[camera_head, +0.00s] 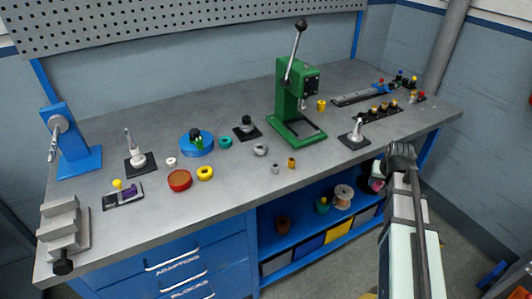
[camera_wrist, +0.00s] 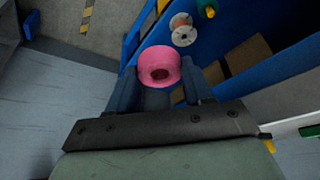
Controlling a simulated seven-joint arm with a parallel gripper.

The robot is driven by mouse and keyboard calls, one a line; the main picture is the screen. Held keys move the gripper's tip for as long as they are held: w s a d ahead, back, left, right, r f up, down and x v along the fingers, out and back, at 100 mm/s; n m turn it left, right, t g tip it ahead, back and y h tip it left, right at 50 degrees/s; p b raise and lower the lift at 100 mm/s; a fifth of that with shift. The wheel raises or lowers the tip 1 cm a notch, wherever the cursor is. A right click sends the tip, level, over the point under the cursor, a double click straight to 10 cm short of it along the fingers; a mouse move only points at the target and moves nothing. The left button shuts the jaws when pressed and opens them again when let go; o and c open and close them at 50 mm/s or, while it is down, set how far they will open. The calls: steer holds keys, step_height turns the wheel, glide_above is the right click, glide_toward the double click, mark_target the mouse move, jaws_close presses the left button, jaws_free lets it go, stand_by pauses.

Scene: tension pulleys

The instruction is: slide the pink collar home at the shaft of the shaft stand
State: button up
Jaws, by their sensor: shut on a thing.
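The pink collar (camera_wrist: 158,56) is a thick ring with a dark bore, held between the two fingers of my gripper (camera_wrist: 162,88) in the wrist view. In the head view my gripper (camera_head: 400,152) is at the right, off the front edge of the bench. The collar is not clearly made out there. A stand with an upright shaft on a dark base (camera_head: 136,152) is at the left of the bench. Another short metal post on a dark base (camera_head: 355,134) is nearer my gripper. I cannot tell for sure which is the shaft stand.
A green press (camera_head: 291,100) stands mid-bench. A blue round fixture (camera_head: 190,147), a red dish (camera_head: 179,180), a yellow ring (camera_head: 205,173) and a grey vise (camera_head: 62,232) are on the left. Spools sit on the blue shelf (camera_head: 300,225) below. The bench's front right is clear.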

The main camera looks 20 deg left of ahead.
steer(key=s+a+r+m, duration=0.1)
steer(key=a+r, duration=0.4)
steer(key=r, duration=0.3)
steer(key=s+a+r+m, duration=0.15)
steer(key=a+r, duration=0.25)
steer(key=r, duration=0.4)
steer(key=s+a+r+n+g+y, duration=0.1)
steer(key=s+a+r+n, duration=0.4)
steer(key=a, duration=1.8)
steer(key=s+a+r+n+y, duration=0.1)
steer(key=s+a+r+n, duration=0.4)
steer(key=a, duration=1.8)
steer(key=s+a+r+n+g+y, duration=0.1)
steer(key=s+a+r+n, duration=0.4)
steer(key=a, duration=1.8)
steer(key=s+n+y, duration=0.1)
steer(key=s, duration=0.3)
steer(key=shift+a+r+g, duration=0.25)
steer(key=shift+r+g, duration=0.05)
steer(key=shift+r, duration=0.05)
steer(key=shift+s+f, duration=0.1)
